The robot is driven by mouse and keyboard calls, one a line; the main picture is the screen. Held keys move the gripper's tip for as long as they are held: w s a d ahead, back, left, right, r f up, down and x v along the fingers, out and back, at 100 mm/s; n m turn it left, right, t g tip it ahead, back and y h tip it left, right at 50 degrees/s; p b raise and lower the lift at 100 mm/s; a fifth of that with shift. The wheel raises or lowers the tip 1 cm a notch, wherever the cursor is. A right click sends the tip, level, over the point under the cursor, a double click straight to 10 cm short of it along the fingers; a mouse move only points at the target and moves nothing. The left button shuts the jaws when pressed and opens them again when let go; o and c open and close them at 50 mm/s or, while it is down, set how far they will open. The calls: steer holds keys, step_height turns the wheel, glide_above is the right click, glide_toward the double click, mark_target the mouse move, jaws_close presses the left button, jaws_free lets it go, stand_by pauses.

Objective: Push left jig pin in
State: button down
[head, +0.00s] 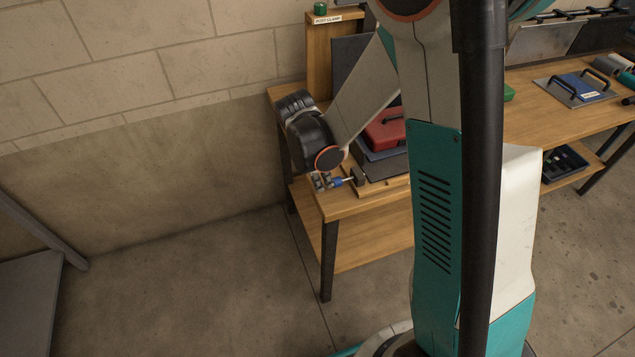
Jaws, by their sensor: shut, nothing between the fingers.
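A small blue pin (338,183) lies low along the left side of the jig, near the front left corner of the bench. It points right toward a dark block (358,178) at the side of the jig (385,168). My gripper (323,182) hangs below the dark wrist, just left of the blue pin, with its fingers shut and empty. It is small in this view, and I cannot tell whether it touches the pin.
A red case (386,130) with a dark handle sits on the jig. A wooden post with a sign (322,60) stands behind. The wooden bench (345,207) has a lower shelf (370,235). A block wall (130,60) is at the left, with open floor (190,290) in front.

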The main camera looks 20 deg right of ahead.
mark_target(337, 179)
steer(key=shift+d, duration=1.95)
steer(key=a, duration=0.4)
steer(key=shift+a+r, duration=0.25)
steer(key=shift+r, duration=0.1)
steer(key=p+v, duration=0.4)
steer(key=v, duration=0.5)
steer(key=s+r+m+t+y, duration=0.2)
steer(key=s+r+m+t, duration=0.5)
steer(key=s+r+m, duration=0.7)
steer(key=s+m, duration=0.2)
steer(key=m, duration=0.2)
steer(key=shift+d+r+y, duration=0.2)
steer(key=shift+r+y, duration=0.15)
steer(key=shift+y, duration=0.05)
